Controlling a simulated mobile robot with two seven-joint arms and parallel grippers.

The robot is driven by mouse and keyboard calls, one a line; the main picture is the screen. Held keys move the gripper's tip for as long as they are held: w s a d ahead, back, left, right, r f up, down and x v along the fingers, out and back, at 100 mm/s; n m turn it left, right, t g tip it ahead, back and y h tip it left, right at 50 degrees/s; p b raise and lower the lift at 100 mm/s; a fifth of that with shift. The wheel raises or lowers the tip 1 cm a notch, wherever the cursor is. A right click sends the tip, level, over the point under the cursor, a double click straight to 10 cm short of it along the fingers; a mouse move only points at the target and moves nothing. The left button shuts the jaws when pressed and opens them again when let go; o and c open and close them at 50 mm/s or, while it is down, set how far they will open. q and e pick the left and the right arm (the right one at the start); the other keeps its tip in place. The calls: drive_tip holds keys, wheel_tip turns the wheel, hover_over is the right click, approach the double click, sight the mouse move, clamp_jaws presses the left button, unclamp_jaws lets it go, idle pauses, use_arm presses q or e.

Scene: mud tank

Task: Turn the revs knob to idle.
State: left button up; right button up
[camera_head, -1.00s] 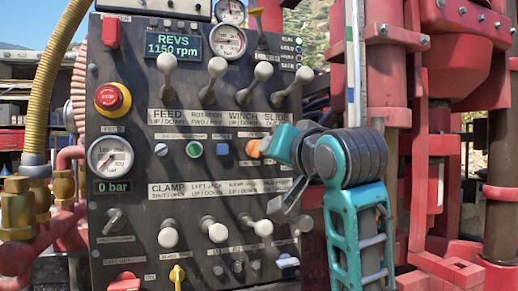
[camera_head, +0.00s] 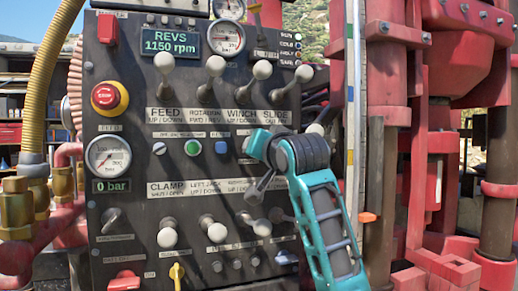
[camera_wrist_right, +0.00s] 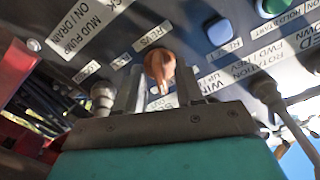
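The orange revs knob (camera_wrist_right: 160,66) shows in the right wrist view beside a "REVS" label, with a white mark on its lower end. My right gripper (camera_wrist_right: 158,80) has one finger on each side of the knob; its fingers look spread, and I cannot tell whether either touches it. In the head view my right gripper (camera_head: 258,146) is at the panel's right-middle and hides the knob. The revs display (camera_head: 161,42) reads 1150 rpm. My left gripper is not in view.
The dark control panel (camera_head: 130,175) carries several ball-topped levers above and below the knob row. A red emergency button (camera_head: 107,96) and a gauge (camera_head: 108,157) are at its left. Red machine posts (camera_head: 388,100) stand right of the panel.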

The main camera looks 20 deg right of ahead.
clamp_jaws()
drive_tip(key=n, duration=0.4)
drive_tip(key=shift+n, duration=0.4)
drive_tip(key=shift+o, duration=0.3)
unclamp_jaws()
